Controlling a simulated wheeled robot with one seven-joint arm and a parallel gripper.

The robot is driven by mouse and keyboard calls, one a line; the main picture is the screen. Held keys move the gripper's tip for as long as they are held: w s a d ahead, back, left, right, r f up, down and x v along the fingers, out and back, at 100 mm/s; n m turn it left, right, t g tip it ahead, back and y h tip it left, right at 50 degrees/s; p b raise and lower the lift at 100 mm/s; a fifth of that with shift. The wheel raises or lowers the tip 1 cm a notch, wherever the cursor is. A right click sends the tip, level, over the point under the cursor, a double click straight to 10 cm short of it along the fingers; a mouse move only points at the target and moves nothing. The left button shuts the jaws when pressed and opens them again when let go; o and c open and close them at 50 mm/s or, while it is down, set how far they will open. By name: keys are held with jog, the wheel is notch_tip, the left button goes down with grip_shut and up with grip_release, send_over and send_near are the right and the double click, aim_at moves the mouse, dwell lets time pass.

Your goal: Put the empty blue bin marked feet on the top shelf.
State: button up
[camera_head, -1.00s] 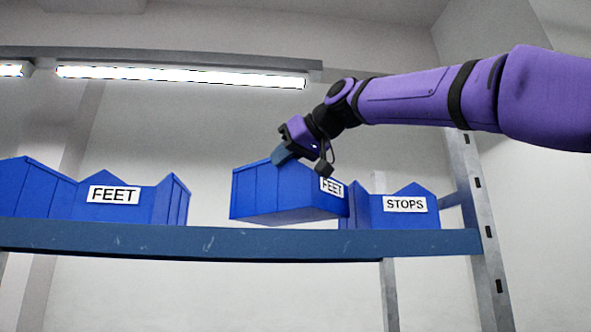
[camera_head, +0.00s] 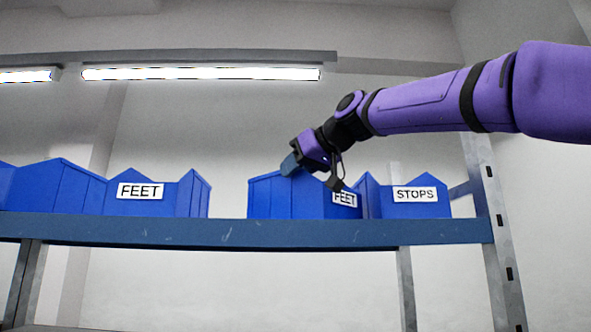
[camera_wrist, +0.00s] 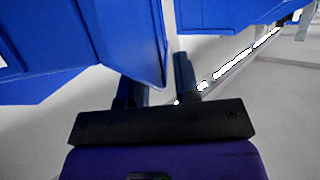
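The blue bin marked FEET (camera_head: 271,198) sits upright on the top shelf (camera_head: 300,233), its base hidden behind the shelf's front beam. I cannot see inside it. My gripper (camera_head: 291,165) is at the bin's upper left rim, and its wrist partly covers the area above the label. In the wrist view, the fingers (camera_wrist: 158,88) stand apart on either side of a blue bin wall (camera_wrist: 135,40), with a light gap between the wall and the right finger.
Another FEET bin (camera_head: 125,205) stands to the left across a gap, with more blue bins beyond it. A STOPS bin (camera_head: 420,208) stands close on the right, near the metal upright (camera_head: 497,220). A lit lamp (camera_head: 200,73) hangs above the shelf.

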jog(key=shift+s+d+r, duration=0.2)
jog(key=v, duration=1.1)
jog(key=shift+s+d+r, duration=0.15)
jog(key=s+d+f+m+g+h, duration=0.1)
jog(key=s+d+f, duration=0.1)
jog(key=d+f, duration=0.35)
jog(key=s+d+f+m+h, duration=0.2)
jog(key=f, duration=0.6)
jog(key=s+d+f+m+g+h, duration=0.1)
jog(key=s+d+f, duration=0.15)
jog(key=f, duration=0.35)
jog(key=s+d+f+m+g+h, duration=0.1)
jog(key=s+d+f, duration=0.1)
jog(key=s+f, duration=0.3)
jog(key=s+d+f+m+g+h, duration=0.1)
jog(key=s+f, duration=0.4)
jog(key=f, duration=0.8)
jog(key=s+d+f+m+h, duration=0.2)
jog(key=s+d+f, duration=0.3)
jog(key=f, duration=0.4)
jog(key=shift+s+f+m+g+h, duration=0.15)
jog(key=shift+s+m+g+h, duration=0.2)
jog(key=shift+h, duration=0.25)
